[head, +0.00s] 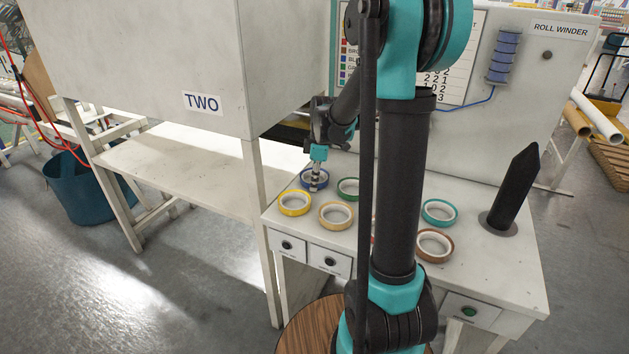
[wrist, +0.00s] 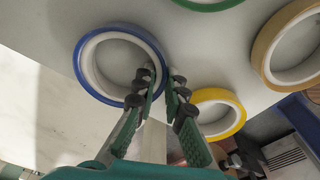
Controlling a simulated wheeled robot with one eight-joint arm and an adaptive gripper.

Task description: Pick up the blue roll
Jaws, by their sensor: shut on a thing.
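The blue roll (head: 305,184) lies on the white bench at the back left of the group of rolls. It also shows in the wrist view (wrist: 82,47), a blue ring with a pale inner core. My gripper (head: 315,184) points down at the blue roll, and in the wrist view my gripper (wrist: 160,85) has one finger inside the ring and one outside. The fingers are shut on the near right part of the roll's wall. The roll looks flat; I cannot tell whether it is clear of the bench.
A yellow roll (head: 295,210), a tan roll (head: 322,224), a green roll (head: 340,195), a teal roll (head: 427,221) and a brown roll (head: 421,256) lie close by on the bench (head: 480,270). A black pointed spindle (head: 514,190) stands at right. A white cabinet (head: 180,60) rises at left.

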